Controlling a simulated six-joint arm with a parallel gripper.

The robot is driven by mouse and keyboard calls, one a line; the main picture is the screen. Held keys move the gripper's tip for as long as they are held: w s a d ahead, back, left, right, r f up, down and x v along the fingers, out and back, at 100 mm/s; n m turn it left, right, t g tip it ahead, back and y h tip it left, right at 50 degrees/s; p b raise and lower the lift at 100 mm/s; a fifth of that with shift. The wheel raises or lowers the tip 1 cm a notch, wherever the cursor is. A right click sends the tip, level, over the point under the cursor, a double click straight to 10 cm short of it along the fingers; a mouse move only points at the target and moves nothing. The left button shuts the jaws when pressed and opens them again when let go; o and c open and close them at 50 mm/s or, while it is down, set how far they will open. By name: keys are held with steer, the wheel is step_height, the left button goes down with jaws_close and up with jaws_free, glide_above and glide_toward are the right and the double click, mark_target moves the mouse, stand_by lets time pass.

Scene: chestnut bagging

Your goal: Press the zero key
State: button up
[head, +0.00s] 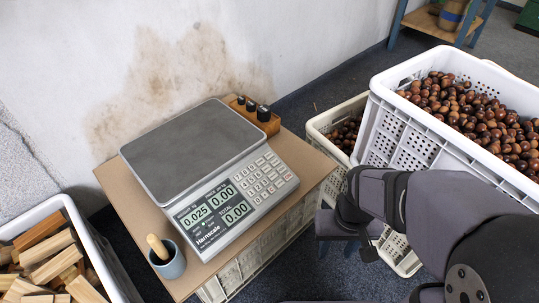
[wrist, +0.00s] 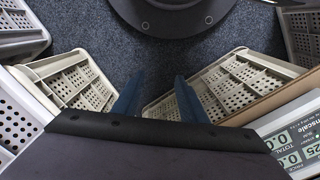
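The scale (head: 200,150) stands on a brown board, its grey pan empty. Its display (head: 213,208) reads 0.025 in one window and 0.00 in the two others. The keypad (head: 264,180) is right of the display; its key labels are too small to read, so I cannot pick out the zero key. My gripper (head: 335,228) is right of the scale, clear of the keypad. In the wrist view its two blue fingers (wrist: 158,95) are apart with nothing between them. Part of the scale (wrist: 295,145) shows at that view's right edge.
A white crate of chestnuts (head: 420,130) stands at the right, with a lower crate (head: 322,125) beside it. A grey cup with a wooden handle (head: 168,262) sits by the scale's front left. Dark weights in a wooden block (head: 262,115) stand behind. A wood-filled crate (head: 85,240) is at left.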

jaws_close()
stand_by(1.5)
